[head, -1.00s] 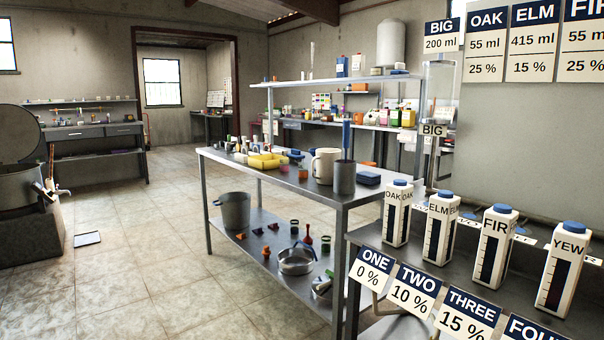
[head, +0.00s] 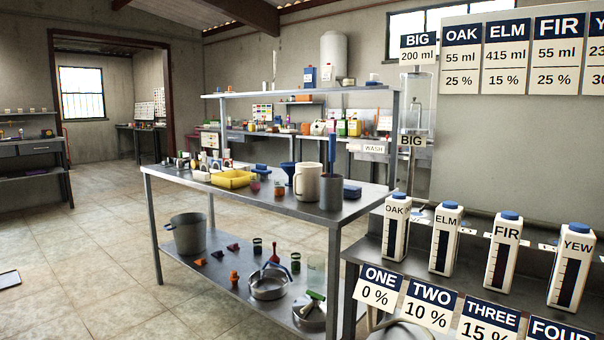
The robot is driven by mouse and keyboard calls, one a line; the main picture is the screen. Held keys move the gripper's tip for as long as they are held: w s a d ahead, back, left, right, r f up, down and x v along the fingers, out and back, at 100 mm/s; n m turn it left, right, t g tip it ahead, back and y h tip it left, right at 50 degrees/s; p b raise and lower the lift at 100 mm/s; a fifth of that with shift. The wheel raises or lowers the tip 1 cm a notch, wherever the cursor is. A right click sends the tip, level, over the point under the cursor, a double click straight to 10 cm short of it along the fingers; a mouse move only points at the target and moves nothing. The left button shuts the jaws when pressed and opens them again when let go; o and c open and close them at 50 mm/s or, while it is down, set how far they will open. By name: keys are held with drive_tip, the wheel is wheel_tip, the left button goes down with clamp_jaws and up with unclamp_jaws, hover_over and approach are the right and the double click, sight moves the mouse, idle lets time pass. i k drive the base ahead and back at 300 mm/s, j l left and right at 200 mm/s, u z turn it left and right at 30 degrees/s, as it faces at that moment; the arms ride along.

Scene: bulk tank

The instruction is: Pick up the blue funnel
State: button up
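A small blue funnel-shaped thing (head: 289,171) stands on the top of the steel table (head: 350,208), just left of and partly behind a white mug (head: 306,184). Its lower part is hard to make out at this distance. A second, flatter blue thing (head: 261,170) lies further left; its shape is too small to tell. My gripper is not in view.
A grey cylinder with a blue rod (head: 331,188) and a blue box (head: 352,192) stand right of the mug. A yellow tray (head: 233,179) sits to the left. Labelled cartons (head: 446,238) fill the near-right bench.

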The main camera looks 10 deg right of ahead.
sight(289, 167)
drive_tip(key=j+z, duration=0.25)
drive_tip(key=z, duration=0.25)
drive_tip(key=i+j+z, duration=0.2)
drive_tip(key=z, duration=0.2)
drive_tip(key=i+j+z, duration=0.15)
drive_tip(key=j+z, duration=0.25)
drive_tip(key=i+j+z, duration=0.1)
drive_tip(key=j+z, duration=0.3)
